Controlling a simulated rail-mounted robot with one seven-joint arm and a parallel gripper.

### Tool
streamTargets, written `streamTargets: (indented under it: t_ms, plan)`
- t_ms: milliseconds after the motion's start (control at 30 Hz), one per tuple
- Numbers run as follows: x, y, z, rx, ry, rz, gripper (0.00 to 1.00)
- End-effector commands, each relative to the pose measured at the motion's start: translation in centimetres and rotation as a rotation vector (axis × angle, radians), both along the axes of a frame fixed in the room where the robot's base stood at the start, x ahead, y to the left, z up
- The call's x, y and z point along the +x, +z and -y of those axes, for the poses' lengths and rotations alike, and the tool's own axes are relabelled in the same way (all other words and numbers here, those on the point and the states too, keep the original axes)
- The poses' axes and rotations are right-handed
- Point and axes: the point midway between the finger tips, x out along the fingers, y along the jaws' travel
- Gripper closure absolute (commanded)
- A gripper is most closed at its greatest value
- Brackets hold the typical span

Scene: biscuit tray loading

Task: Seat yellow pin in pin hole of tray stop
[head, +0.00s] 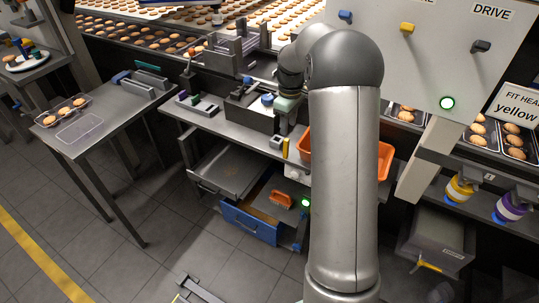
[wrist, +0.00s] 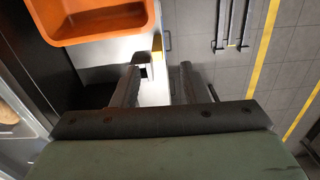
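My gripper (wrist: 158,86) is open in the wrist view, with its two fingers apart and nothing clearly held between them. In the head view my gripper (head: 284,119) hangs over the front of the middle bench, partly hidden by my arm. A small upright yellow piece (head: 286,148), which looks like the yellow pin, stands at the bench's front edge just below the gripper. A yellow piece also shows in the wrist view (wrist: 157,46), beyond the fingertips and beside a small white-and-black part (wrist: 148,71). I cannot make out the tray stop or its pin hole.
An orange bin (wrist: 97,20) lies close by, and it shows behind my arm in the head view (head: 385,160). A blue drawer (head: 250,222) stands open under the bench. A grey box (head: 436,240) with a yellow part (head: 429,266) is at lower right.

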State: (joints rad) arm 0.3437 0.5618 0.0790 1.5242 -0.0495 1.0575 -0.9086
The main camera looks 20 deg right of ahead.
Motion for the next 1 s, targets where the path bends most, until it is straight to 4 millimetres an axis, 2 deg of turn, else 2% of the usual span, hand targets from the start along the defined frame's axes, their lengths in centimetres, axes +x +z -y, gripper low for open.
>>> streamTargets:
  t_ms: [100, 367, 633, 733, 933, 967, 1000]
  plan:
    - [0.7, -1.0, 0.8, 0.002, 0.018, -0.002, 0.6]
    - [0.7, -3.7, 0.8, 0.002, 0.02, -0.003, 0.6]
    - [0.7, -7.4, 0.8, 0.001, 0.019, -0.002, 0.6]
    - [0.6, -8.0, 0.8, 0.002, 0.019, -0.001, 0.6]
    - [0.7, -8.1, 0.8, 0.001, 0.019, 0.0, 0.6]
    - [0.7, -8.1, 0.8, 0.001, 0.019, 0.0, 0.63]
    - [0.7, -8.1, 0.8, 0.001, 0.019, 0.0, 0.74]
